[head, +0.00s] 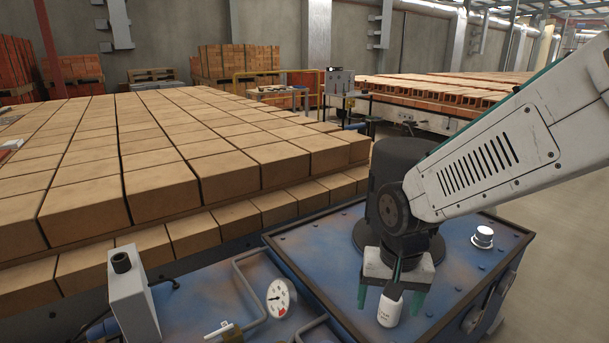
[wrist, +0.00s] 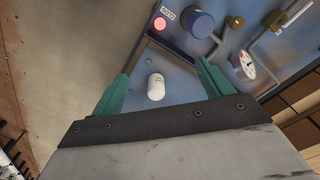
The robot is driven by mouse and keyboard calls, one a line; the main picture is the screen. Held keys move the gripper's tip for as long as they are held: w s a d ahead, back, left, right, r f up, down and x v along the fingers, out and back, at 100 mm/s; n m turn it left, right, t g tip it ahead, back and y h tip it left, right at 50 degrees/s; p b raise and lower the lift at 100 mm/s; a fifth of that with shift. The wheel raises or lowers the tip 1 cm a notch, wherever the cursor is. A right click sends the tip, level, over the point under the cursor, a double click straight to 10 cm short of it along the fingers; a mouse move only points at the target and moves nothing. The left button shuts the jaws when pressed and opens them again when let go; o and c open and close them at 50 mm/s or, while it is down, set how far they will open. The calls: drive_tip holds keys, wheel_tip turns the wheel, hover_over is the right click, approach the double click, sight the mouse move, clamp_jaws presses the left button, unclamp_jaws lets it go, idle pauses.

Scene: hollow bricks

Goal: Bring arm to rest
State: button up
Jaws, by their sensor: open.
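My gripper (head: 391,297) hangs pointing down over the blue machine top (head: 465,275) in the head view, its two green fingers spread apart. A small white bottle with a dark label print (head: 390,310) shows between and just below the fingers. In the wrist view my gripper (wrist: 160,78) is open, and the white bottle (wrist: 156,87) appears in the gap with clear space to both fingers. The bottle looks upright on the blue surface. I cannot tell the exact height of the fingertips above it.
Stacked tan bricks (head: 160,195) fill the left side. A pressure gauge (head: 281,298), a pipe and a grey box (head: 132,295) stand left of my gripper. A silver knob (head: 482,237) is to the right. The wrist view shows a red button (wrist: 160,23). Open floor lies at the right.

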drive_tip(key=s+d+r+n, duration=0.1)
drive_tip(key=s+d+r, duration=0.4)
drive_tip(key=s, duration=0.3)
drive_tip(key=s+d+r+n, duration=0.1)
drive_tip(key=s+d+r, duration=0.5)
drive_tip(key=s+r, duration=0.1)
drive_tip(key=shift+s+r+t, duration=0.2)
drive_tip(key=shift+s+t, duration=0.1)
drive_tip(key=shift+s, duration=0.45)
drive_tip(key=shift+c, duration=0.3)
drive_tip(key=w+a+f+n, duration=0.2)
drive_tip(key=w+a+f, duration=0.4)
drive_tip(key=a+f, duration=0.1)
drive_tip(key=w+a+f+n, duration=0.2)
drive_tip(key=w+a+f, duration=0.5)
drive_tip(key=f, duration=0.3)
drive_tip(key=w+a+f+n+g, duration=0.1)
drive_tip(key=w+a+f+n, duration=0.1)
drive_tip(key=w+a+f, duration=0.4)
drive_tip(key=shift+w+a+f+n, duration=0.1)
drive_tip(key=shift+a+f+n, duration=0.1)
drive_tip(key=shift+f, duration=0.35)
drive_tip(key=shift+w+a+f+n, duration=0.15)
drive_tip(key=shift+a+f, duration=0.1)
drive_tip(key=shift+f, duration=0.25)
drive_tip(key=shift+w+a+f+n, duration=0.1)
drive_tip(key=shift+a+f, duration=0.1)
drive_tip(key=shift+f, duration=5.25)
